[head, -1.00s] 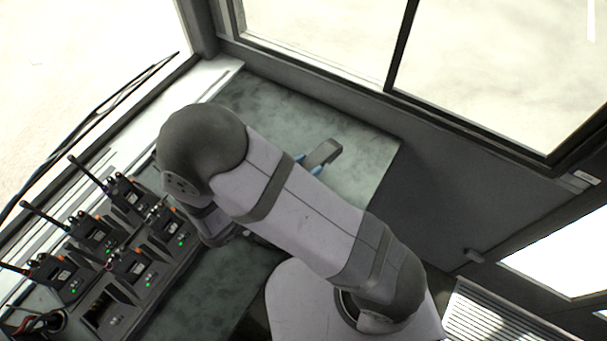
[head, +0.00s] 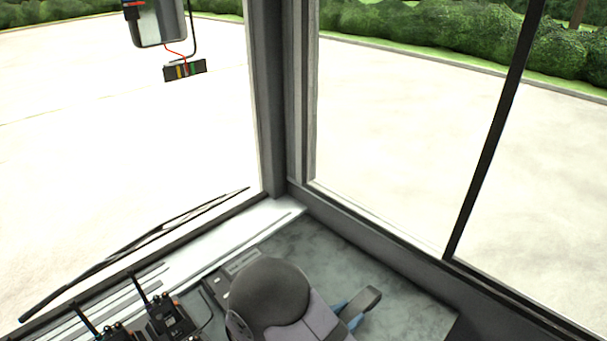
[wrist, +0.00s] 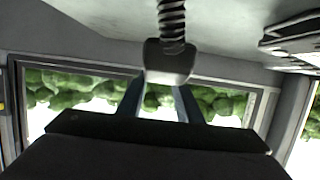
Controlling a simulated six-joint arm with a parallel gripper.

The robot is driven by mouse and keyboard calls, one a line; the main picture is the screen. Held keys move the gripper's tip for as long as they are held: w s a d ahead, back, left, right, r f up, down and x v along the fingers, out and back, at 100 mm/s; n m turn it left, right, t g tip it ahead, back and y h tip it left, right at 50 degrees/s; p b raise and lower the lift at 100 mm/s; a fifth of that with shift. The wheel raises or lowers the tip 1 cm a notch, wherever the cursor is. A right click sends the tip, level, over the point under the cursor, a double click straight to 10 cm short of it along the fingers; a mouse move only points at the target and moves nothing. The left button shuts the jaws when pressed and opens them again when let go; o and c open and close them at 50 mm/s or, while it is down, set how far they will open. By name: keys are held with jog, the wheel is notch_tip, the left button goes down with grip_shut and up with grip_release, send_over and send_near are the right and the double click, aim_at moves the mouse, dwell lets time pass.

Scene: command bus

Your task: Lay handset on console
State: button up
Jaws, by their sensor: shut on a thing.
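A dark grey handset (head: 370,299) is held level with my forearm's right side in the head view. In the wrist view the handset (wrist: 168,62) shows as a grey block with a coiled black cord (wrist: 171,18) running from it. My gripper (head: 349,311) has bluish fingers, shut on the handset; they also show in the wrist view (wrist: 158,90). A flat grey unit (head: 238,265) on the desk, left of my arm, may be the console; my arm partly hides it. I cannot tell the handset's height above the desk.
Radios with antennas (head: 168,316) stand on the desk at lower left. Windows and a dark pillar (head: 273,100) bound the desk. The grey-green desk (head: 322,252) is bare behind and right of my arm. A mirror (head: 160,22) hangs at upper left.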

jog(key=shift+m+g+h, duration=0.5)
jog(key=shift+m+g, duration=0.1)
jog(key=d, duration=0.1)
jog(key=d+f, duration=0.1)
jog(key=d, duration=0.2)
jog(key=shift+s+d+f, duration=0.25)
jog(key=shift+s+f, duration=0.1)
jog(key=shift+f, duration=0.05)
jog(key=a+n+t+y, duration=0.1)
jog(key=a, duration=0.3)
jog(key=s+a+n+t+y, duration=0.1)
jog(key=a+n+y, duration=0.1)
jog(key=a, duration=0.3)
jog(key=s+a+n+t+y, duration=0.1)
jog(key=a, duration=0.4)
jog(key=shift+s+a+r+n+t+y+p, duration=0.2)
jog(key=shift+r+n+t+y+p, duration=0.1)
jog(key=shift+r+t, duration=0.1)
jog(key=s+a+r, duration=0.2)
jog(key=s+a, duration=0.8)
jog(key=a, duration=0.1)
jog(key=s+d+r+m+g+h, duration=0.1)
jog(key=s+d+m+g+h, duration=0.1)
jog(key=s+d+m+h, duration=0.1)
jog(key=shift+s+d+r, duration=0.2)
jog(key=shift+s+d, duration=0.4)
jog(key=shift+s, duration=0.2)
notch_tip(320, 180, down, 7)
jog(key=b, duration=0.6)
jog(key=shift+r, duration=0.1)
